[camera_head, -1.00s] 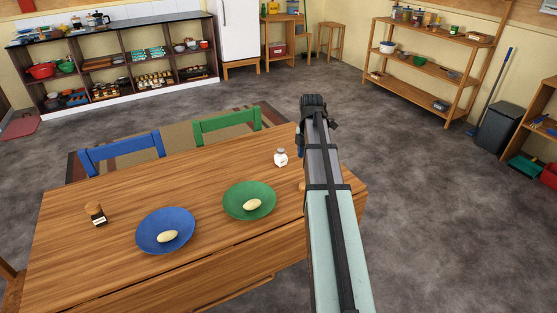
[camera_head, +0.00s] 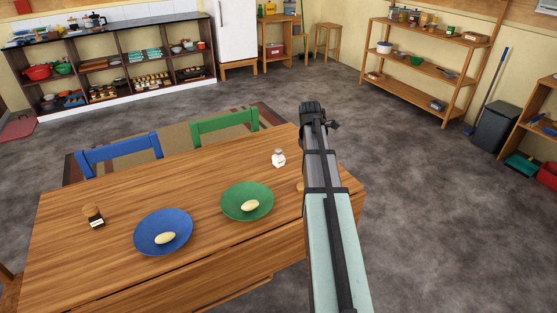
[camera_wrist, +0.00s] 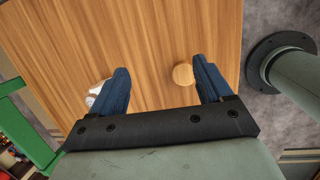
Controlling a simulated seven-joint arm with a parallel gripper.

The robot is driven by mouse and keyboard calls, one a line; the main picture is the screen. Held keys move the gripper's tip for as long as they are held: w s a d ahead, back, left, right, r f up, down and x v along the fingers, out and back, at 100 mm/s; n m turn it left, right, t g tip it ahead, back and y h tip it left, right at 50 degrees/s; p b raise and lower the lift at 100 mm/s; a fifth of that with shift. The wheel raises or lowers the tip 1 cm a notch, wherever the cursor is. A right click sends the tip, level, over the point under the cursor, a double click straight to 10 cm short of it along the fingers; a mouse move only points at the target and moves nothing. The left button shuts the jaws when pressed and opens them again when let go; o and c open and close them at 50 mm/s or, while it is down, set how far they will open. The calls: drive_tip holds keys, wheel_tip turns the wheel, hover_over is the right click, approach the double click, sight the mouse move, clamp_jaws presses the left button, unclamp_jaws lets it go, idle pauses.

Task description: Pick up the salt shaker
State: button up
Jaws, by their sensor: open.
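The salt shaker (camera_head: 278,158), small and white with a greyish top, stands upright near the far right part of the wooden table, left of my arm. In the wrist view a white piece of it (camera_wrist: 94,94) shows at the left, partly hidden behind the left finger. My gripper (camera_wrist: 162,76) is open and empty above the table, its two blue fingers apart. The shaker is outside the gap, beyond the left finger. In the head view my arm hides the fingers.
A round wooden-topped object (camera_wrist: 183,75) is on the table by the right finger. The table (camera_head: 110,200) also holds a blue plate (camera_head: 150,246) and a green plate (camera_head: 232,208), each with a pale oval item, and a dark jar (camera_head: 95,216). A green chair (camera_head: 225,124) stands behind.

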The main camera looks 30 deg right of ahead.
drive_tip(key=w+d+r+n+t+h, duration=0.3)
drive_tip(key=w+d+n+t+h, duration=0.1)
drive_tip(key=w+d+t+h, duration=0.6)
drive_tip(key=n+t+y, duration=0.6)
drive_tip(key=n+y, duration=0.9)
drive_tip(key=n, duration=0.1)
hover_over(282, 157)
drive_tip(key=s, duration=0.3)
wheel_tip(282, 157, down, 4)
drive_tip(key=f, duration=0.7)
drive_tip(key=shift+s+d+f, duration=0.15)
drive_tip(key=shift+d+f, duration=0.05)
drive_tip(key=shift+f, duration=0.05)
drive_tip(key=shift+w, duration=0.65)
drive_tip(key=shift+w+a, duration=0.2)
drive_tip(key=shift+w, duration=0.85)
drive_tip(key=shift+w+a, duration=0.15)
drive_tip(key=shift+w, duration=0.85)
drive_tip(key=shift+w+a, duration=0.2)
drive_tip(key=shift+w, duration=0.85)
